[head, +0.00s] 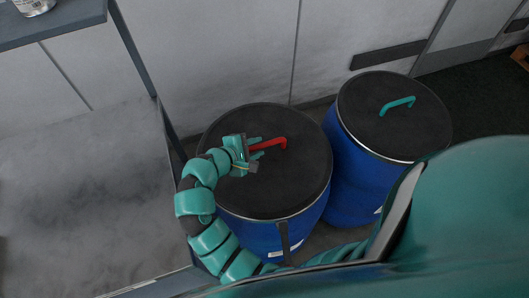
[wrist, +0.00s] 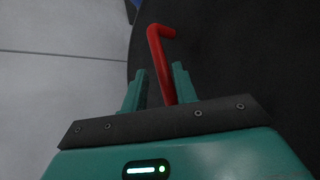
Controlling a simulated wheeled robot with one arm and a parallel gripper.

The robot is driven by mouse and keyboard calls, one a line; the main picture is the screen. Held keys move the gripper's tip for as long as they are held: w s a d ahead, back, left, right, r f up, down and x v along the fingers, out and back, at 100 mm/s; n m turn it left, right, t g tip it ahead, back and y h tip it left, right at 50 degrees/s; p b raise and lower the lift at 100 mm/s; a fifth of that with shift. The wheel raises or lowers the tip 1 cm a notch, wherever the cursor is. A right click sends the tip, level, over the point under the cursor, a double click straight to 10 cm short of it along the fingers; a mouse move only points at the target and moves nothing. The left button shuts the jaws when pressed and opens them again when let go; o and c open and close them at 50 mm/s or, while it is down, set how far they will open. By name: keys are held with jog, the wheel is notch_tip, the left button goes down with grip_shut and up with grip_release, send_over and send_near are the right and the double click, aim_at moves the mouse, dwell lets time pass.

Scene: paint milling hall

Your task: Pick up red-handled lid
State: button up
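The red-handled lid (head: 295,190) is a dark round disc on top of a blue drum, left of a second drum in the head view. Its red handle (head: 269,144) is a bar raised above the lid. My gripper (head: 257,147) is over the lid at the handle's left end. In the wrist view the red handle (wrist: 163,65) runs between the two teal fingers of my gripper (wrist: 160,80) and out past their tips. The fingers are apart, with a visible gap on the left side of the handle. Contact on the right finger is unclear.
A second blue drum (head: 360,165) with a dark lid and a teal handle (head: 397,105) stands close on the right. A grey shelf (head: 60,22) with a can (head: 34,5) is at the upper left. A pale wall is behind the drums.

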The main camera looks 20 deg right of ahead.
aim_at(261, 147)
jog(key=shift+p+x, duration=0.3)
jog(key=shift+x, duration=1.95)
jog(key=shift+s+f, duration=0.1)
grip_shut()
